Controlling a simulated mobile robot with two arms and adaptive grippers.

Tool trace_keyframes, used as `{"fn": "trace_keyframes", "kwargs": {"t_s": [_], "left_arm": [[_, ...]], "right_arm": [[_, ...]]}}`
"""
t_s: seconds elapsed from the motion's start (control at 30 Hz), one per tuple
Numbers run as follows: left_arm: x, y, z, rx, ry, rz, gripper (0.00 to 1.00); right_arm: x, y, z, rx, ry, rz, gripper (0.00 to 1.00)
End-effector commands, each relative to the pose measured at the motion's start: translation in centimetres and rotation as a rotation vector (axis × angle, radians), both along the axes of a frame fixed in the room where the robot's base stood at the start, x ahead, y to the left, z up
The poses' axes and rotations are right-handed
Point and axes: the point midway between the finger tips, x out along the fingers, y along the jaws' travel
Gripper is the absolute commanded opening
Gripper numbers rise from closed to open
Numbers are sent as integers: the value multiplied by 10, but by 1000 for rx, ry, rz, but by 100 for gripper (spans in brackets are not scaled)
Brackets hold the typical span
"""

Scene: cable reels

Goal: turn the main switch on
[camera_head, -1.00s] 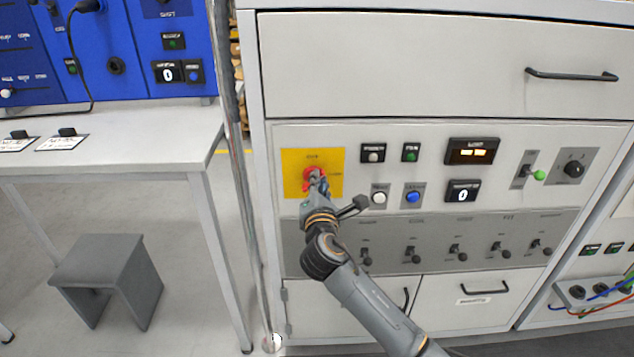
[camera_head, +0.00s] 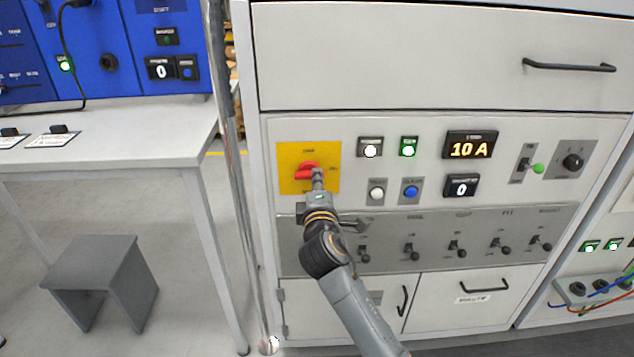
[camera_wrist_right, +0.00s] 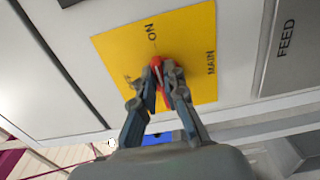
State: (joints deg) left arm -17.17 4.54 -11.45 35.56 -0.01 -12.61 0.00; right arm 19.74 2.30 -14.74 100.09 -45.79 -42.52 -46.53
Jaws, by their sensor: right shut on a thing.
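The main switch (camera_head: 308,171) is a red rotary handle on a yellow plate (camera_head: 292,184) at the left of the cabinet's control panel. In the head view its handle lies roughly sideways. My right gripper (camera_head: 318,174) is at the handle's right end, shut on it. In the right wrist view, the two fingers of my right gripper (camera_wrist_right: 166,88) close around the red handle (camera_wrist_right: 156,63), hiding part of it. My left gripper is not in view.
The panel has a lit display (camera_head: 470,146) reading 10 A, lit white and green lamps (camera_head: 408,147), a blue button (camera_head: 410,191) and a row of toggle levers (camera_head: 456,250) below. A metal post (camera_head: 238,200) and white table (camera_head: 110,150) stand left. A grey stool (camera_head: 100,280) is on the floor.

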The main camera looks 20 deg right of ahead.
Motion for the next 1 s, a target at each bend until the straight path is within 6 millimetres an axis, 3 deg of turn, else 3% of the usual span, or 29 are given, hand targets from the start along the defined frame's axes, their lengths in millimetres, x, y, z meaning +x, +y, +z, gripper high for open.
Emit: {"fn": "trace_keyframes", "kwargs": {"t_s": [0.63,0.67,0.73,1.0], "left_arm": [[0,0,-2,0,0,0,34],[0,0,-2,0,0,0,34],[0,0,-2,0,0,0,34],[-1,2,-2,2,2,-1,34]], "right_arm": [[0,0,-2,46,-10,-1,0],[0,0,-2,46,-10,-1,17],[0,0,-2,46,-10,-1,31],[0,0,-1,44,-11,0,34]]}}
